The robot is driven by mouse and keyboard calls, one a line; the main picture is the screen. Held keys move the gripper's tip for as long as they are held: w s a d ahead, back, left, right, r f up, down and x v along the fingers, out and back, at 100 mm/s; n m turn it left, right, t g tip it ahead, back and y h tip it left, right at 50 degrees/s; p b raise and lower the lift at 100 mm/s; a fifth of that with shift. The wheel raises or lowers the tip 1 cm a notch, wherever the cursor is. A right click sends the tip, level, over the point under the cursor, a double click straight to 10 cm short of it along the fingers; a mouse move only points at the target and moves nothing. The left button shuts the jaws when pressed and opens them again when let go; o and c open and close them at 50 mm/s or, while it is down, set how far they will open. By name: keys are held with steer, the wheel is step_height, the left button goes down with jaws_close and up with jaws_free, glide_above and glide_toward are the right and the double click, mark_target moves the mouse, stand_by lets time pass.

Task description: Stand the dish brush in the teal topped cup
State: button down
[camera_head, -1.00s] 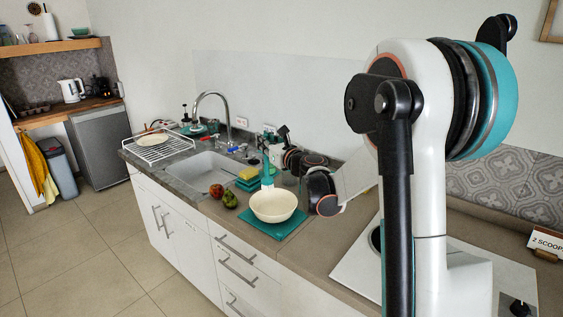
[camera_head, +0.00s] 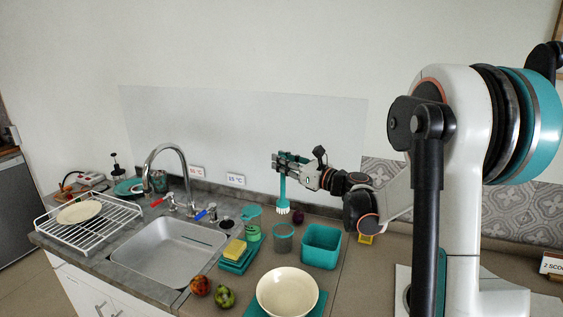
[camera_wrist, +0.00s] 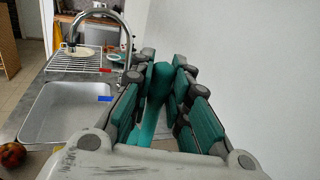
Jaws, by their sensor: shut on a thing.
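The dish brush (camera_head: 283,194) has a teal handle and white bristles and hangs upright, bristles down. My gripper (camera_head: 283,161) is shut on its handle. In the wrist view the teal handle (camera_wrist: 157,85) is between the two finger pads of my gripper (camera_wrist: 165,72). The cup with a teal rim (camera_head: 283,240) is grey, see-through and stands on the counter. The bristles show just above the cup's rim in the head view, apart from it; their depth relative to the cup is hard to tell. The cup is not seen in the wrist view.
A teal square tub (camera_head: 320,246) stands right of the cup. A green container (camera_head: 252,229) and a yellow sponge (camera_head: 235,249) on a teal stack are left. A cream bowl (camera_head: 287,292) and two fruits (camera_head: 212,291) are in front. The sink (camera_head: 168,254) is further left.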

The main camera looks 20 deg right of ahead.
mark_target(285, 198)
steer(key=shift+d, duration=0.1)
steer(key=shift+f+b, duration=4.6)
steer(key=shift+f, duration=1.7)
steer(key=c, duration=1.4)
jaws_free()
steer(key=shift+c, duration=0.2)
steer(key=v, duration=1.2)
